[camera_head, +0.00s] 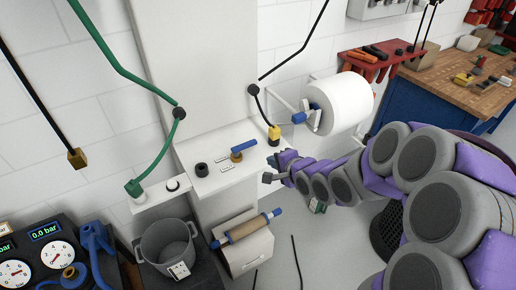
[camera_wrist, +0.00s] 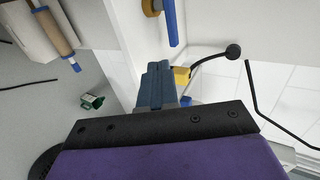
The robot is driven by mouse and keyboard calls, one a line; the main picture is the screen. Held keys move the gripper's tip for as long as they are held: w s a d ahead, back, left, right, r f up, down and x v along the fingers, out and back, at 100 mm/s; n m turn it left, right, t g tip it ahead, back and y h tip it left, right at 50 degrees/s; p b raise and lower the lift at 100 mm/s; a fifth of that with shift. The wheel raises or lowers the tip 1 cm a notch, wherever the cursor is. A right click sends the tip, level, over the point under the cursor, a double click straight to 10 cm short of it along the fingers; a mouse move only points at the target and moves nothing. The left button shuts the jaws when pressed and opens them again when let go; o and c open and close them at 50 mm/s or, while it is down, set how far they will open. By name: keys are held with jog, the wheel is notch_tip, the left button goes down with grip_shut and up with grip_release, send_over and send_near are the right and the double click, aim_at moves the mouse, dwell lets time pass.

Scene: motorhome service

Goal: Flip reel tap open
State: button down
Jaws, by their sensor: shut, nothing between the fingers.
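A tap with a blue lever and brass body (camera_head: 242,150) sits on the white ledge, its lever slanting up to the right. It also shows at the top of the wrist view (camera_wrist: 169,20). A white reel (camera_head: 343,103) hangs on a wall bracket, with a blue handle-like part (camera_head: 305,116) at its left side. I cannot tell which blue part the task calls the reel tap. My gripper (camera_head: 271,170) is shut and empty, just right of the ledge, apart from the ledge tap. Its closed fingers point forward in the wrist view (camera_wrist: 158,78).
A yellow connector (camera_head: 274,133) hangs on a black hose near my gripper. A grey pot (camera_head: 168,245), gauges (camera_head: 58,254) and a blue-ended roller (camera_head: 247,229) lie at lower left. A wooden workbench (camera_head: 470,85) stands back right. Floor below the reel is partly clear.

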jog(key=b, duration=0.2)
send_near(249, 146)
notch_tip(249, 146, down, 3)
jog(key=w+a, duration=0.1)
jog(key=w, duration=0.1)
jog(key=w+a+b, duration=0.1)
jog(key=w, duration=0.1)
jog(key=shift+a+f, duration=0.35)
jog(key=shift+f, duration=0.05)
jog(key=shift+w+a, duration=0.25)
jog(key=shift+w, duration=0.1)
jog(key=shift+r+p, duration=0.3)
jog(key=shift+p, duration=0.75)
